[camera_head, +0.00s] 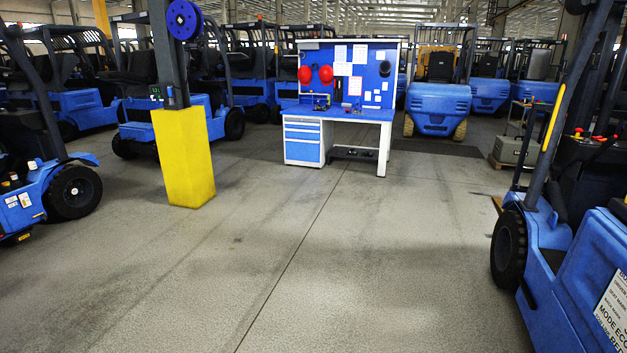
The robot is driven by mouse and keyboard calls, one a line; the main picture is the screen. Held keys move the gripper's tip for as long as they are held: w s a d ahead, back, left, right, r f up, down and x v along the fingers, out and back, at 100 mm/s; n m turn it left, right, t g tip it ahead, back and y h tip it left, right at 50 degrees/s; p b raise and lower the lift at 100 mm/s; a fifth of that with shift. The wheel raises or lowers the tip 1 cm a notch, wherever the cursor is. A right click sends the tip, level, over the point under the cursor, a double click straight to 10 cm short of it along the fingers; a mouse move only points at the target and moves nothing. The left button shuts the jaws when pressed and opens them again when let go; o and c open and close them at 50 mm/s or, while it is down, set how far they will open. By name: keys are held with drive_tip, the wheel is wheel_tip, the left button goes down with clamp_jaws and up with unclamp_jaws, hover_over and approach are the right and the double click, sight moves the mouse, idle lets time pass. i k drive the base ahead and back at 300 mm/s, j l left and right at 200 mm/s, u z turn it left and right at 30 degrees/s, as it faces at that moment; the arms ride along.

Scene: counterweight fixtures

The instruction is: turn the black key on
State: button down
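I cannot make out a black key anywhere in the head view. A blue forklift (560,285) stands close at the right, with a dark upper part bearing small red and yellow knobs (578,134) and a white printed sign on its side (613,312). Another blue forklift (30,190) stands at the left edge, with small coloured parts on its body too small to tell. My gripper and arm are not in view.
A yellow post guard (183,158) stands left of centre. A blue and white workbench (337,128) with a pegboard and red helmets stands at the back. Several more forklifts line the back. The grey floor (300,260) in the middle is clear.

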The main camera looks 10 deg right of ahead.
sight(586, 135)
drive_tip(key=i+z, duration=0.25)
drive_tip(key=i, duration=0.4)
drive_tip(key=i+z, duration=0.25)
drive_tip(key=i, duration=0.35)
drive_tip(key=i+j+z, duration=0.2)
drive_tip(key=i, duration=0.45)
drive_tip(key=i+z, duration=0.45)
drive_tip(key=i, duration=0.35)
drive_tip(key=i+j+z, duration=0.15)
drive_tip(key=i+z, duration=0.25)
drive_tip(key=i, duration=0.4)
drive_tip(key=i+l+z, duration=0.2)
drive_tip(key=i+z, duration=0.15)
drive_tip(key=i+l+z, duration=0.1)
drive_tip(key=i+z, duration=0.3)
drive_tip(key=k, duration=0.05)
